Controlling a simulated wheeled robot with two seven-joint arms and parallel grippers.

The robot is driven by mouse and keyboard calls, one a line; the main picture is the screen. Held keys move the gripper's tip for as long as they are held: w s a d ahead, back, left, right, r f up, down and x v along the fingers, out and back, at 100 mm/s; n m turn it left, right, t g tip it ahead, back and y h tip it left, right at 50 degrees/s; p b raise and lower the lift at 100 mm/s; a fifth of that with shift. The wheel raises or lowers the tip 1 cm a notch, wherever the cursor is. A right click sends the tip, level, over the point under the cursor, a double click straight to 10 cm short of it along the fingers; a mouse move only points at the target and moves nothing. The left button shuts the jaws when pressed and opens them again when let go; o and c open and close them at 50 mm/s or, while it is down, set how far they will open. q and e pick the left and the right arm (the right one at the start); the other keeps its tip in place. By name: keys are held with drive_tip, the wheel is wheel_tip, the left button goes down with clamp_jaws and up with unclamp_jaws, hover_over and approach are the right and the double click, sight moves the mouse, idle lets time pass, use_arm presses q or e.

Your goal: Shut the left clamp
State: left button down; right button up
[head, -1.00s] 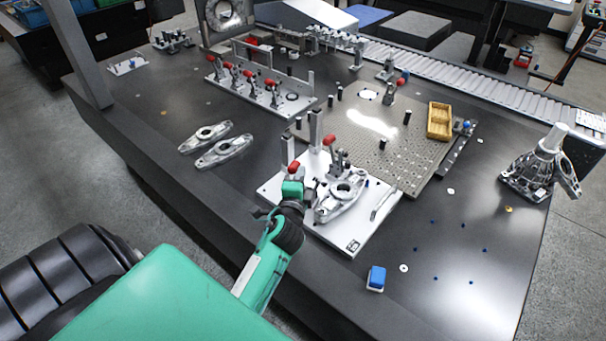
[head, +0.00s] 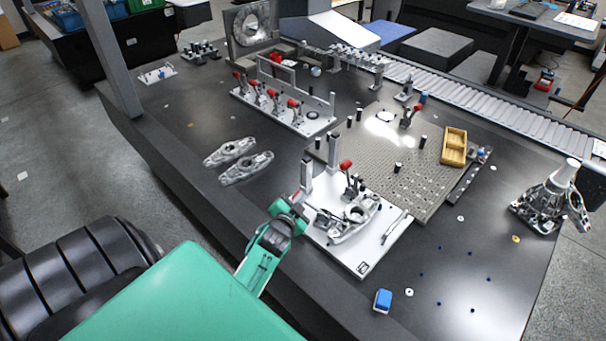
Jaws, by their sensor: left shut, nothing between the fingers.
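The white fixture plate (head: 365,255) lies near the table's front edge with a grey cast part (head: 350,222) on it. A clamp with a raised red handle (head: 346,166) stands behind the part. The left clamp is at the plate's left side, mostly hidden by my left gripper; only a bit of its red handle (head: 296,195) shows. My left gripper (head: 303,208), on a green arm, is shut with nothing held, right beside that clamp. Whether it touches the handle cannot be told. My right gripper is out of view.
Two upright posts (head: 333,153) stand at the plate's back left. Two loose castings (head: 246,168) lie left of it. A perforated plate (head: 390,150) with a yellow tray (head: 454,146) is behind. A blue-topped block (head: 382,300) sits in front. The table at right is mostly clear.

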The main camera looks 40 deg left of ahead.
use_arm(q)
drive_tip(key=shift+a+f+n+p, duration=0.3)
drive_tip(key=shift+f+n+p, duration=0.05)
drive_tip(key=shift+f+n, duration=0.25)
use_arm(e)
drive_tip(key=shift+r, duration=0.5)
use_arm(q)
drive_tip(key=shift+s, duration=0.1)
